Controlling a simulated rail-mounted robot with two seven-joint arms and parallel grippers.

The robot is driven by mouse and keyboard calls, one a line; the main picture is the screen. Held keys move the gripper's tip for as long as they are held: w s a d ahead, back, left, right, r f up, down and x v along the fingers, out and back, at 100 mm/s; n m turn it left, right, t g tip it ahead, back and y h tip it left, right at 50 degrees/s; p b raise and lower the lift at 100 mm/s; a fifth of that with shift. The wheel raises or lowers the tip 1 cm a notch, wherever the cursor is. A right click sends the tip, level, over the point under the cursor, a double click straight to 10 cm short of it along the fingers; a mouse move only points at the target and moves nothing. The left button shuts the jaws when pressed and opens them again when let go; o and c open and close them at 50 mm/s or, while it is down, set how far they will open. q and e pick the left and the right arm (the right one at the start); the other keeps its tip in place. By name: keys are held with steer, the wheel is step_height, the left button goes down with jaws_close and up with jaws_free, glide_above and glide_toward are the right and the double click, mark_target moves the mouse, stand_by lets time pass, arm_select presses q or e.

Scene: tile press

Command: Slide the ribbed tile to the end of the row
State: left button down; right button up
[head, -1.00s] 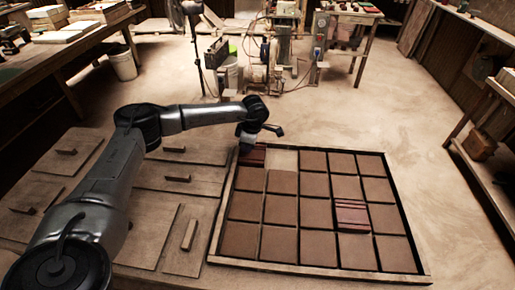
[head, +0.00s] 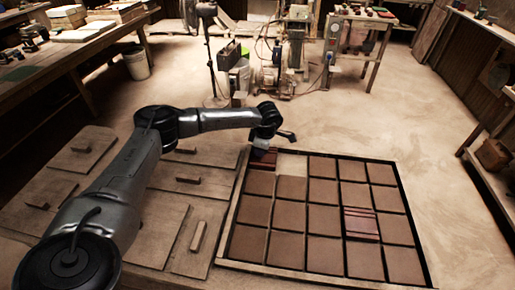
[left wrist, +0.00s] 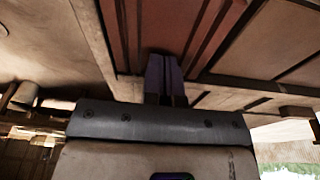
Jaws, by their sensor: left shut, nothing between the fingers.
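A dark red ribbed tile (head: 264,160) lies in the far left corner of the framed tray (head: 330,276). The bare pale slot (head: 292,165) is just right of it in the far row. A second ribbed red tile (head: 361,223) lies among the plain brown tiles further right and nearer. My left gripper (head: 261,147) is at the corner ribbed tile and partly covers it. In the left wrist view, the shut fingers (left wrist: 164,75) are at the edge of the ribbed tile (left wrist: 165,25), with nothing held. Whether they touch it I cannot tell. My right gripper is not in view.
Plain brown tiles (head: 322,192) fill the other slots. Flat wooden boards with handles (head: 182,178) lie left of the tray, under my left arm. Open floor lies beyond and right of the tray; machines (head: 292,60) stand farther back.

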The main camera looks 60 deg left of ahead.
arm_select(q)
steer(key=shift+d+f, duration=0.3)
steer(key=shift+f, duration=0.2)
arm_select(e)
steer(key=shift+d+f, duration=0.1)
arm_select(q)
steer(key=shift+w+d+r+p, duration=0.1)
steer(key=shift+d+r+p, duration=0.1)
steer(key=shift+r+p, duration=0.5)
steer(key=shift+w+d, duration=0.1)
steer(key=shift+d, duration=0.2)
steer(key=shift+d+f, duration=0.1)
steer(key=shift+a+r+p, duration=0.2)
steer(key=shift+a+p, duration=0.15)
steer(key=shift+p, duration=0.2)
steer(key=shift+w+d, duration=0.1)
steer(key=shift+w, duration=0.15)
steer(key=w+d, duration=0.3)
steer(key=w+d+p, duration=0.1)
steer(key=w+d, duration=0.2)
steer(key=w, duration=0.1)
steer(key=shift+w+d+r, duration=0.1)
steer(key=shift+d, duration=0.1)
steer(key=shift+w+d, duration=0.5)
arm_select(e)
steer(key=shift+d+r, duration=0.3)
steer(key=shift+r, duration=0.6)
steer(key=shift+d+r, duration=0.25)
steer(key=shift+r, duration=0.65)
